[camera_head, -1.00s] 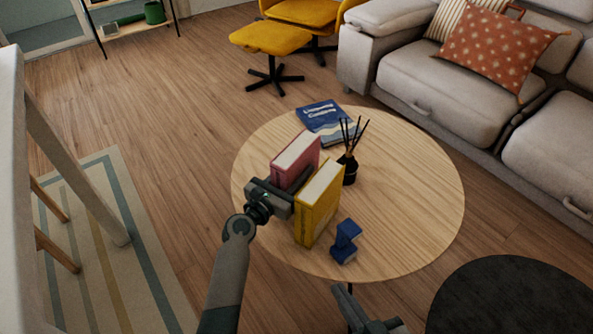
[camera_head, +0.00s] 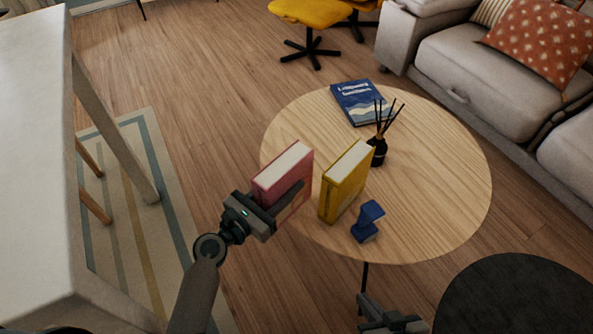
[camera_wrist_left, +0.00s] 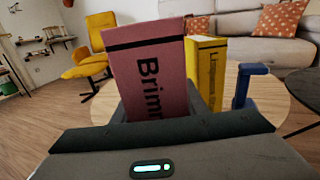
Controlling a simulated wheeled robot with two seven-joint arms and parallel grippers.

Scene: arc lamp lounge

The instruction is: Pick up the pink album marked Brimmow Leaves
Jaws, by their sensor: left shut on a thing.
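The pink album (camera_head: 284,170) is upright in my left gripper (camera_head: 276,200), near the left edge of the round table in the head view. In the left wrist view the pink album (camera_wrist_left: 148,65) shows the letters "Brimm" on its spine, and the rest of the word is hidden by the gripper (camera_wrist_left: 165,122). My left gripper is shut on the album. I cannot tell whether the album's lower edge is clear of the table. My right gripper (camera_head: 372,308) is at the bottom of the head view, empty, and its fingers are not clear enough to judge.
On the round wooden table (camera_head: 440,195) stand a yellow album (camera_head: 345,185), a blue bookend-like object (camera_head: 367,222), a dark reed diffuser (camera_head: 378,150) and a flat blue book (camera_head: 360,102). A white table (camera_head: 35,150) is at left, a sofa (camera_head: 470,70) at upper right, a black round pouf or rug (camera_head: 520,300) at lower right.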

